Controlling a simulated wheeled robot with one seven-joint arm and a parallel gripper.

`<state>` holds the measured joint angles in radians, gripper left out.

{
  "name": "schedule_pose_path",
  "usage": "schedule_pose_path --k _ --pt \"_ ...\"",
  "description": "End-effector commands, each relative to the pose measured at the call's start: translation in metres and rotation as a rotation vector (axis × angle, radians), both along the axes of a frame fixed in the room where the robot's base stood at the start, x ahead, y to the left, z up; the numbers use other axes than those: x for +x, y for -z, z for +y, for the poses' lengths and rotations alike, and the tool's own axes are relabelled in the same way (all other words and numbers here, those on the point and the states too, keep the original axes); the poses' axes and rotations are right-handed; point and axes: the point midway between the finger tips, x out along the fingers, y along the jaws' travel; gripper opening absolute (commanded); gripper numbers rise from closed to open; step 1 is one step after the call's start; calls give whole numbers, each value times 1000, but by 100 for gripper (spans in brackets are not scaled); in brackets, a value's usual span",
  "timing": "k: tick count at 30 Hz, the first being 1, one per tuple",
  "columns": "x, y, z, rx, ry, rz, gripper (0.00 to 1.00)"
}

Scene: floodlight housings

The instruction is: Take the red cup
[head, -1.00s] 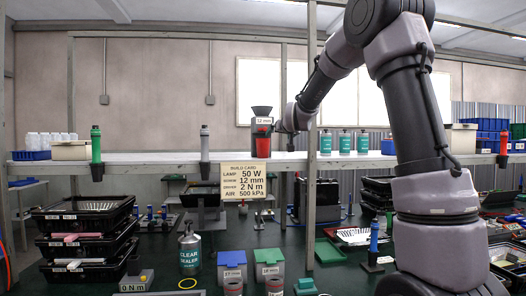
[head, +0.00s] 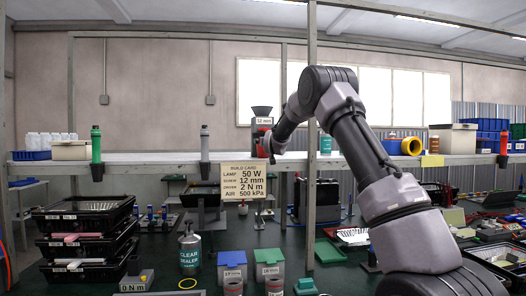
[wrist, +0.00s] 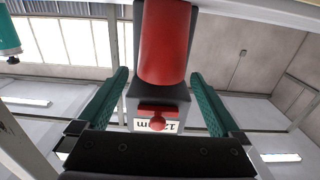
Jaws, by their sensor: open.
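The red cup (wrist: 163,45) is large at the top centre of the wrist view, against a dark dispenser (wrist: 187,95) with a red knob and a "12 mm" label. My gripper (wrist: 160,78) is open, with one green finger on each side of the dispenser's lower part in the picture. The cup lies in line with the gap between the fingers. I see no contact with the cup.
A post (head: 311,80) rises close to my arm. A build card (head: 248,178) hangs below.

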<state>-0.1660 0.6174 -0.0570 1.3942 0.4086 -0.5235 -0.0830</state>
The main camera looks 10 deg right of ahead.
Motion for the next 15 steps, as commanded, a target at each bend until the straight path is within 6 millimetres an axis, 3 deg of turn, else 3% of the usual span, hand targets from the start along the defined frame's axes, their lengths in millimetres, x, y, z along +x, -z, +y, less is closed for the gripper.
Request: schedule_pose_path --k 6,15 --pt "31 1 3 2 0 1 100" --pt "39 0 2 0 0 1 100"
